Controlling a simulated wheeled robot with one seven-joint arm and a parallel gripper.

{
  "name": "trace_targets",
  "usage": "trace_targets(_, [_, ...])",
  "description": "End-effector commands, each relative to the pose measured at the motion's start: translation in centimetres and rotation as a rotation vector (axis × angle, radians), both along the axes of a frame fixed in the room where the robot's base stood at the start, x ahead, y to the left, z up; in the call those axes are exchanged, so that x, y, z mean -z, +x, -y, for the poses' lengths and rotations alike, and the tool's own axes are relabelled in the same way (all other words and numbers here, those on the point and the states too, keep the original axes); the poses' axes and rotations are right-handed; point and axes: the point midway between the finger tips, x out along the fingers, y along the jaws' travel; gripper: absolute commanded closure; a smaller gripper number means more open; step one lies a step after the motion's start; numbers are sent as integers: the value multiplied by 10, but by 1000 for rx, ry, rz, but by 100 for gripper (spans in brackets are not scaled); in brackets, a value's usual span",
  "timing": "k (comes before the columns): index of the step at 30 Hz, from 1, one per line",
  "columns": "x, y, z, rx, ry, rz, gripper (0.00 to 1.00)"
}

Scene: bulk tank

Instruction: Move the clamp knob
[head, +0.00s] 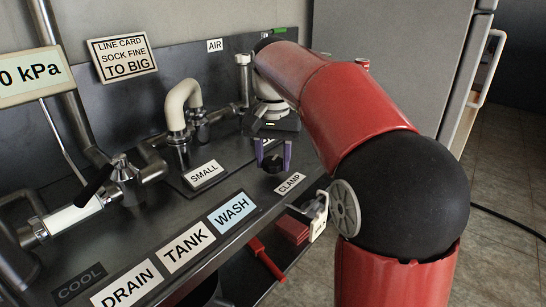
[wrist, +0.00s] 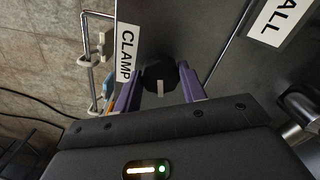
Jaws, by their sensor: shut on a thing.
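The clamp knob (wrist: 160,84) is a black faceted knob with a pale mark on it, beside the CLAMP label (wrist: 127,52) in the wrist view. My gripper (wrist: 158,92) has its purple fingers on either side of the knob and is shut on it. In the head view the knob (head: 272,163) shows small and dark below my gripper (head: 273,154), on the dark bench top behind the CLAMP label. The fingers partly hide its sides.
A cream U-shaped pipe (head: 181,104) rises left of my gripper, behind the SMALL label (head: 203,173). A valve with a black lever (head: 98,181) is farther left. Red items (head: 292,229) are below the bench's front edge. A grey cabinet (head: 400,60) stands behind my arm.

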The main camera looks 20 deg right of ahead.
Motion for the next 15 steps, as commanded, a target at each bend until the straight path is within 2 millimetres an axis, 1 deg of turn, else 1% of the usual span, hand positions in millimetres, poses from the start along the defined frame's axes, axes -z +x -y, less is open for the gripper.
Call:
trace_targets(11, [-1,1,0,5,-1,6,82])
trace_targets(12, [-1,1,0,5,-1,6,58])
trace_targets(15, [-1,1,0,5,-1,5,45])
